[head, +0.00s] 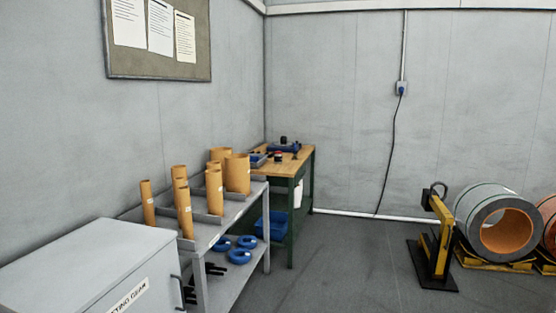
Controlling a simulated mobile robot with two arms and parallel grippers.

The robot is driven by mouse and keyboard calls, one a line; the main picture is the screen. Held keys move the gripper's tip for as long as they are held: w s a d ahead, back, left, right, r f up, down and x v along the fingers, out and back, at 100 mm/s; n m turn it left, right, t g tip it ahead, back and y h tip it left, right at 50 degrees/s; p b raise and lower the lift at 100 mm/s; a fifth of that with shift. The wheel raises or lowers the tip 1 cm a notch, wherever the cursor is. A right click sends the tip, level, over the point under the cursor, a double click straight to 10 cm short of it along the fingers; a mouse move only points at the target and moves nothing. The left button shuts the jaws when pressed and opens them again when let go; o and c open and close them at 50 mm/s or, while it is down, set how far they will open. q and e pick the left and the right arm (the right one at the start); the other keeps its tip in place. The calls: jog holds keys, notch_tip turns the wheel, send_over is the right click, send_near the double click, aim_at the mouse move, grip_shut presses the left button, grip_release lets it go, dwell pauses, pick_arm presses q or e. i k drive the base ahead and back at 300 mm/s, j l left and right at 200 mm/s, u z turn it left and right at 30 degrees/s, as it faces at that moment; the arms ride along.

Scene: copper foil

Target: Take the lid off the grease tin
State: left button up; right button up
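No grease tin or lid can be made out for certain. A wooden-topped workbench (300,156) with green legs stands in the far corner. On it are small items, too small to tell apart well: a dark upright thing (283,140), a small dark and red thing (278,155) near the front, and blue trays or tools (259,159). Neither of my grippers is in view.
A grey rack (229,220) with several cardboard tubes (237,173) and blue rings (241,255) stands before the bench. A grey cabinet (85,262) is at front left. A yellow stand (440,240) and large coils (498,225) are at right. The middle floor (345,260) is clear.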

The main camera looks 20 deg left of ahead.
aim_at(278, 158)
jog(key=i+z, duration=0.25)
jog(key=i, duration=1.95)
jog(key=i+u, duration=0.1)
jog(key=i, duration=0.6)
jog(key=i+l+u, duration=0.15)
jog(key=i, duration=0.5)
jog(key=i+l+u, duration=0.1)
jog(key=i, duration=0.55)
